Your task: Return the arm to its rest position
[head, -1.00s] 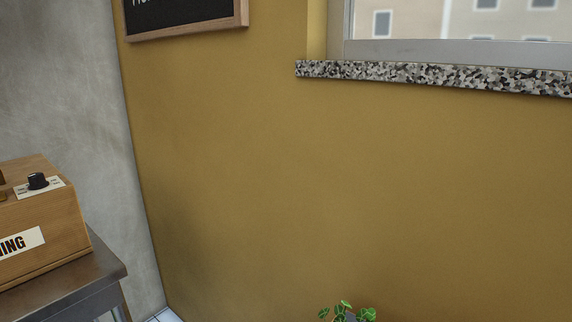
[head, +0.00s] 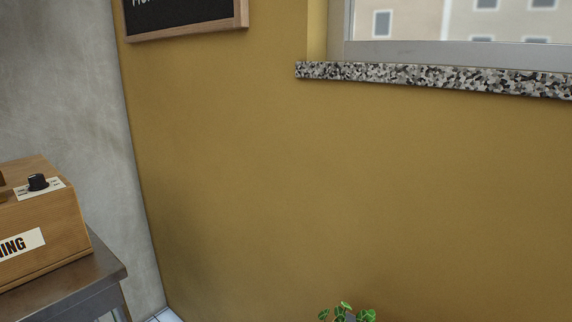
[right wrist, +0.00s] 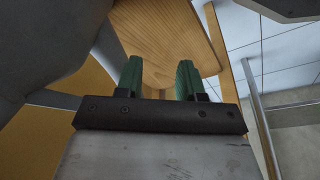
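Neither arm nor gripper shows in the head view. In the right wrist view my right gripper (right wrist: 160,80) shows its two green ribbed fingers set well apart, with nothing between them. Beyond the fingers is a light wooden surface (right wrist: 165,30), apart from them as far as I can tell. My left gripper is in no view.
In the head view a wooden box with a black knob (head: 45,225) stands on a metal table (head: 100,269) at the left. A green plant (head: 345,312) is at the bottom edge. A speckled window sill (head: 430,76) and a framed blackboard (head: 185,15) are on the ochre wall.

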